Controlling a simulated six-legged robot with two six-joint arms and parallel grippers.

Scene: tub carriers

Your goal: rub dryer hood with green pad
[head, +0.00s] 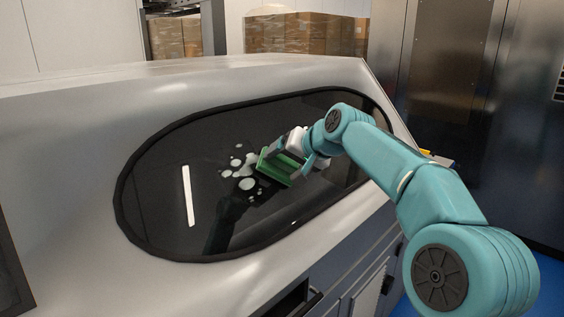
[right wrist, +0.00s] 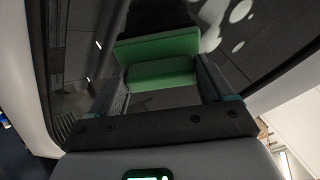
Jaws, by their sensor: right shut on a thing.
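The dryer hood (head: 80,140) is a large pale grey cover with a dark, rounded window (head: 160,210) framed in black. Several whitish spots (head: 247,184) lie on the window near its middle. My right gripper (head: 291,160) is shut on the green pad (head: 278,168) and holds it at the window, just right of the spots. In the right wrist view the pad (right wrist: 160,73) sits between the two fingers, with the dark glass behind it and some spots (right wrist: 238,12) at the upper right. I cannot tell for sure whether the pad touches the glass. My left gripper is not in view.
A white bar-shaped reflection (head: 188,196) shows on the window's left part. Stacked cardboard boxes (head: 305,34) stand behind the hood. Tall metal cabinets (head: 470,70) are at the right. The left part of the window is clear of objects.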

